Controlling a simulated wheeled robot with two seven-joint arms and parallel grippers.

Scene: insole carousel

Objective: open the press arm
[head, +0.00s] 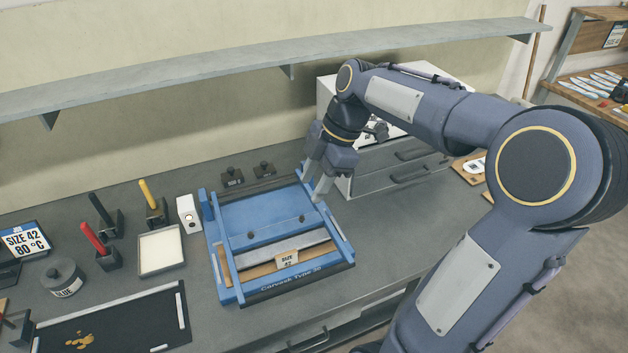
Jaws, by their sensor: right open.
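The blue press (262,285) stands on the grey bench in the middle of the head view, with "Carvask Type 30" on its front edge. A flat blue plate (262,222) lies low across its back half, with a pale bar (280,257) in front of it. I cannot tell for certain which part is the press arm. My right gripper (313,185) points down at the press's back right corner, its fingers apart. I cannot tell whether they touch the press, and the gripper hides part of that corner. My left gripper is not in view.
A white-topped drawer cabinet (398,160) stands close behind and right of my right gripper. Red (93,238) and yellow (148,193) handled tools, a pale tray (161,250), a glue pot (65,279) and a black mat (125,318) lie left. A shelf (200,72) runs above.

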